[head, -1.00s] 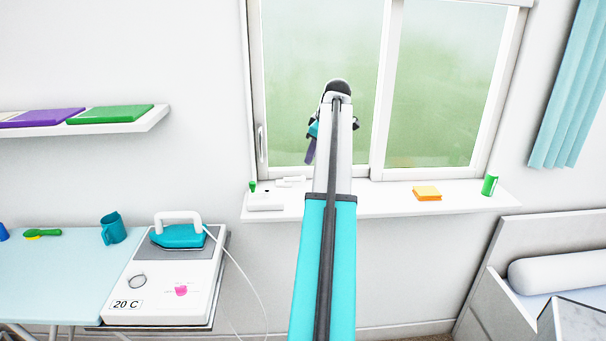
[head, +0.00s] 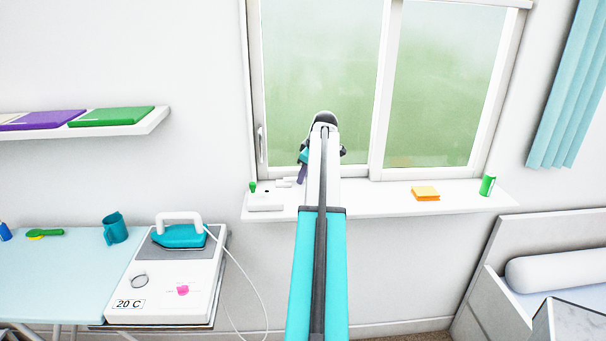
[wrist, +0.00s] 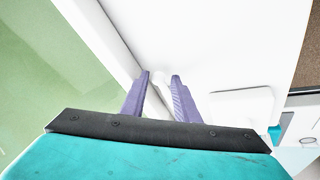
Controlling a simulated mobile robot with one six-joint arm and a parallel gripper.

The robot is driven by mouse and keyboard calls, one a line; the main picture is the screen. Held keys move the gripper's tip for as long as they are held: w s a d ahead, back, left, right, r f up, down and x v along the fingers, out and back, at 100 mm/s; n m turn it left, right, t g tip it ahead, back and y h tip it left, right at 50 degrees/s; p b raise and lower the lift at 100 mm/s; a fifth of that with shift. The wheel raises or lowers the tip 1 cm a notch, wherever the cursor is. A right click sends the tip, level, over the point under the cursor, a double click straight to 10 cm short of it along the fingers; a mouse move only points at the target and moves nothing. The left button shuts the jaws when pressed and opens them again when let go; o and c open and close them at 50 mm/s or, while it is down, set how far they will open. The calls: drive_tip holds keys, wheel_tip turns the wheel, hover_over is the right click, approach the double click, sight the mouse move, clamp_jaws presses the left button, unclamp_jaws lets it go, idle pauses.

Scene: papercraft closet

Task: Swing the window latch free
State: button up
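The window (head: 320,80) has a white frame and green panes. A slim white upright handle (head: 261,140), which looks like the latch, is on its left frame in the head view. My gripper (head: 302,174) is low before the left pane, right of the handle and just above the sill. In the wrist view my gripper (wrist: 160,78) shows two purple fingers spread apart. A small pale piece (wrist: 160,75) shows between or beyond the fingertips; I cannot tell if it touches them. The dark wrist and my arm hide part of the window bottom.
The white sill (head: 370,200) holds a white box (head: 266,201), a small white piece (head: 285,182), an orange pad (head: 425,193) and a green can (head: 488,185). The iron (head: 180,236) stands on a board at left.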

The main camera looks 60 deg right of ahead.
drive_tip(key=shift+f, duration=0.1)
clamp_jaws()
drive_tip(key=shift+a, duration=0.25)
drive_tip(key=shift+s+d, duration=0.1)
drive_tip(key=shift+d, duration=0.2)
